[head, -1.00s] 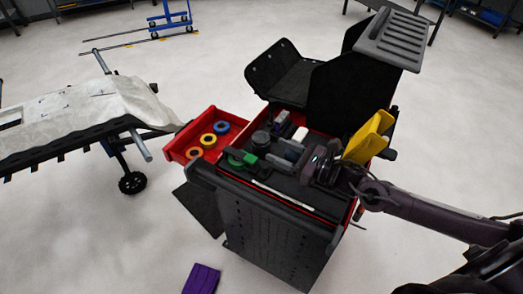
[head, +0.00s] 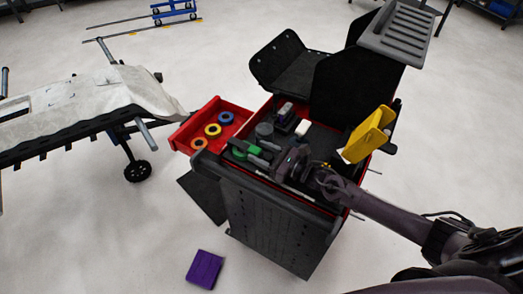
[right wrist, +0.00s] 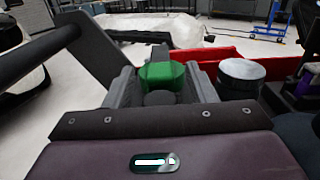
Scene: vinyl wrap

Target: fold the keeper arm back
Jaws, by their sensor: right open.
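A green block (head: 253,153) sits on the top of the tool cart (head: 280,212), beside a green ring (head: 238,155). I cannot tell for sure whether this block belongs to the keeper arm. My right gripper (head: 261,155) is open and low over the cart top, close to the block. In the right wrist view the green block (right wrist: 163,75) shows between the two grey fingers, with a dark round part in front of it. Contact with the fingers cannot be told. My left gripper is not in view.
A dark cylinder (head: 264,131) stands close to the fingers; it also shows in the right wrist view (right wrist: 241,78). A red drawer (head: 189,133) holds coloured rings. A yellow holder (head: 369,135) rises at the cart's right. A purple box (head: 204,269) lies on the floor.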

